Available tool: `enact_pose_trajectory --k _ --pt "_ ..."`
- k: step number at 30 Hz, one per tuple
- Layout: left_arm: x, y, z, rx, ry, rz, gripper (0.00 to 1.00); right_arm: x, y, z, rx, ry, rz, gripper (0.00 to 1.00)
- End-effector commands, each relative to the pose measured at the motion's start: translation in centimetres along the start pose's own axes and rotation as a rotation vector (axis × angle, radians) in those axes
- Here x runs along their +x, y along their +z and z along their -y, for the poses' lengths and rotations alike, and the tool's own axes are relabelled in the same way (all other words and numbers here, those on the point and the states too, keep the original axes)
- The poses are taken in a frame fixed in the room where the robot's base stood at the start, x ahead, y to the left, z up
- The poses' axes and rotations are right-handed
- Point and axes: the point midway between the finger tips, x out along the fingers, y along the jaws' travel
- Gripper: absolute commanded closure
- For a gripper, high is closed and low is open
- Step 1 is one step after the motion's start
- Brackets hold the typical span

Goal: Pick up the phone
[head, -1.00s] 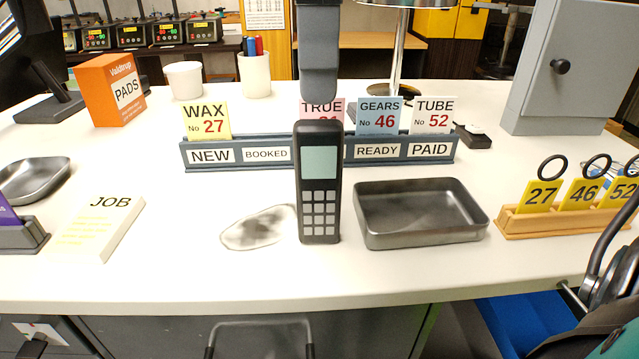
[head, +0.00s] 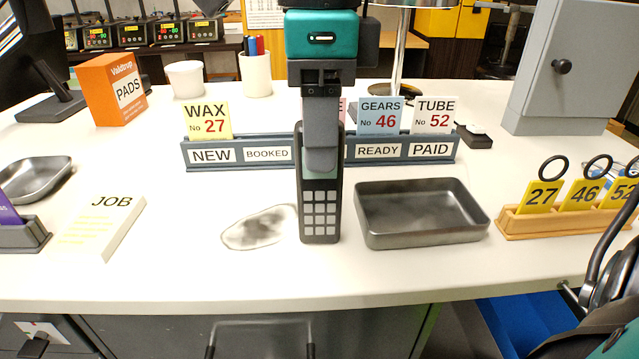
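The phone (head: 320,212) is a dark handset with a grey keypad. It appears upright on the white counter, left of the metal tray. My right gripper (head: 321,160) comes down from above, and its near finger covers most of the phone's pale green screen. The top of the phone shows at both sides of that finger. The other finger is hidden, so I cannot tell whether the gripper is open or shut on the phone. My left gripper is not in view.
Close behind the phone stands a rack (head: 222,155) of labelled cards. The empty metal tray (head: 420,238) is just right of the phone. A smudged patch (head: 258,229) lies to its left. A JOB pad (head: 98,225) lies farther left. The counter in front is clear.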

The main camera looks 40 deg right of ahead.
Motion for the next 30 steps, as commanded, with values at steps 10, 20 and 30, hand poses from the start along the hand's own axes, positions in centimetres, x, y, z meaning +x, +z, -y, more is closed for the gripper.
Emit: enact_pose_trajectory --k 10,20,30 --pt "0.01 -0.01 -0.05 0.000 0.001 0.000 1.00 -0.04 0.01 0.00 0.000 -0.001 0.000 0.89" --pt "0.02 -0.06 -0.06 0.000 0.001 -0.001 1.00 -0.07 0.02 0.00 0.000 -0.001 0.001 1.00" --pt "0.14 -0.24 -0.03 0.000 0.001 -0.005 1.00 -0.63 0.05 0.03 0.000 -0.002 0.002 1.00"
